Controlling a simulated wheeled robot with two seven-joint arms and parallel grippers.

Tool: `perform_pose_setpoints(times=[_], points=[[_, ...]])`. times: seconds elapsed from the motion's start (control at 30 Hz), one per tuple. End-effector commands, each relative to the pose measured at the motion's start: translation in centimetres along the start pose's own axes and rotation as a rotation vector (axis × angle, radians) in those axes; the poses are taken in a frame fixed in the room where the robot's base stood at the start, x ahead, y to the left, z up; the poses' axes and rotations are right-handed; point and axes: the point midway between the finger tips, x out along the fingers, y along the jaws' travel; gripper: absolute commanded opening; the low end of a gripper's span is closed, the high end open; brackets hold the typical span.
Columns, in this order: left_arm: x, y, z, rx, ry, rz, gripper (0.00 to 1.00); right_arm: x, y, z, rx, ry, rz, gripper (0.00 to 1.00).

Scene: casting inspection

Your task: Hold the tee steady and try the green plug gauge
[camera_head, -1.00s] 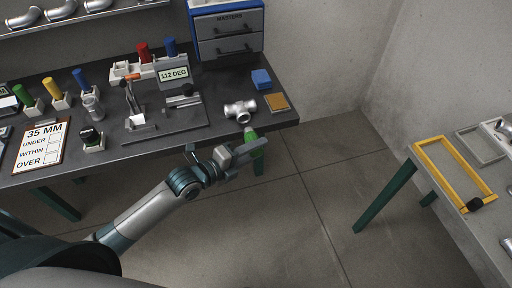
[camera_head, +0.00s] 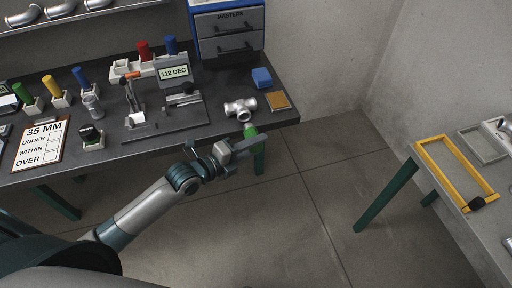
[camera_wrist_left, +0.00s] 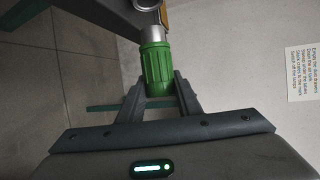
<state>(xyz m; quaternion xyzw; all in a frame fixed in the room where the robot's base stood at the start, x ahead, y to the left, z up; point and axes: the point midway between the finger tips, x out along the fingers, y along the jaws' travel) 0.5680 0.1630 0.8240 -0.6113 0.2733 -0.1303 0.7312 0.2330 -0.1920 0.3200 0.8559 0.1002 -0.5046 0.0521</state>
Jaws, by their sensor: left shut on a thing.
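The silver pipe tee (camera_head: 240,107) lies on the dark bench near its front right corner. My left gripper (camera_head: 246,145) is just off the bench's front edge, shut on the green plug gauge (camera_head: 249,131). In the left wrist view, the gauge's ribbed green handle (camera_wrist_left: 157,62) sits between the fingertips (camera_wrist_left: 158,86), with silver metal beyond its far end. The gauge is lined up with the tee's near opening and very close to it. I cannot tell whether its tip is inside. No gripper is seen holding the tee. My right gripper is not in view.
A blue block (camera_head: 262,78) and a tan pad (camera_head: 278,101) lie right of the tee. A measuring stand with a 112 DEG display (camera_head: 174,72) is to the left. Further left are several coloured gauges and a 35 MM card (camera_head: 41,144). A yellow frame (camera_head: 455,172) lies on the right table.

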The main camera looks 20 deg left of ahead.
Motion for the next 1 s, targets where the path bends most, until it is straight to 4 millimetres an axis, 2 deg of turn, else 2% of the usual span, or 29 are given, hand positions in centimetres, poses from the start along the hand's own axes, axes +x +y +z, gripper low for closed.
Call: perform_pose_setpoints(times=[0.3, 0.5, 0.8, 1.0], points=[[0.1, 0.0, 0.4, 0.0, 0.0, 0.0, 0.08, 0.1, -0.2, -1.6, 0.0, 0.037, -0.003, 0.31], [0.1, 0.0, 0.3, 0.0, 0.0, 0.0, 0.08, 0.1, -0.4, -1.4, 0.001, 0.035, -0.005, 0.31], [0.4, -0.9, 0.0, -0.003, -0.005, -0.002, 0.08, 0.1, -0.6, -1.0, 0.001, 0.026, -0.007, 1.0], [0.8, -3.7, -0.8, -0.011, -0.029, -0.004, 0.08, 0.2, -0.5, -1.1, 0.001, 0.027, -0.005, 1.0]])
